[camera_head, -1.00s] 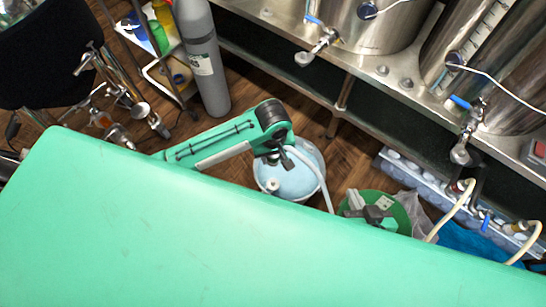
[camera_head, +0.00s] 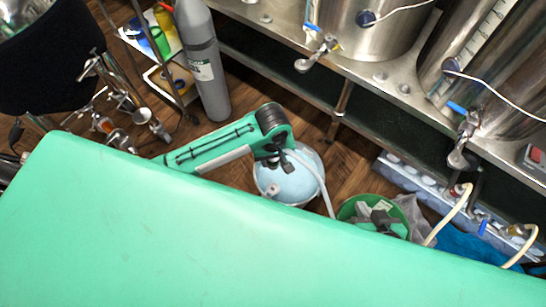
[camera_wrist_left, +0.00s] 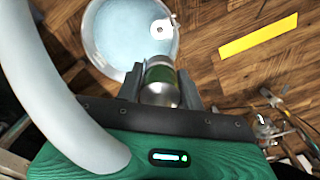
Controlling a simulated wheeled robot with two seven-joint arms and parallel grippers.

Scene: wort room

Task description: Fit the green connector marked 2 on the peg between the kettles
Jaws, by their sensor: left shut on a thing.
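My left gripper (camera_head: 268,162) hangs from the green arm near the blue-topped bucket (camera_head: 290,180). In the left wrist view its two dark fingers (camera_wrist_left: 160,90) are shut on a silvery cylinder with a green band, the green connector (camera_wrist_left: 161,84). Its mark is not readable, and the connector cannot be made out in the head view. The left kettle (camera_head: 365,30) and right kettle (camera_head: 500,75) stand on a steel stand. Between them are two small metal studs (camera_head: 380,76); I cannot tell which is the peg. The connector is well apart from them. My right gripper is not visible.
A pale hose (camera_head: 315,180) runs down beside the left gripper. A green bucket (camera_head: 345,212) with grey items, a grey gas cylinder (camera_head: 205,70) and a rack stand on the wooden floor. Kettle taps (camera_head: 318,50) jut over the stand's front edge. A yellow strip (camera_wrist_left: 258,35) marks the floor.

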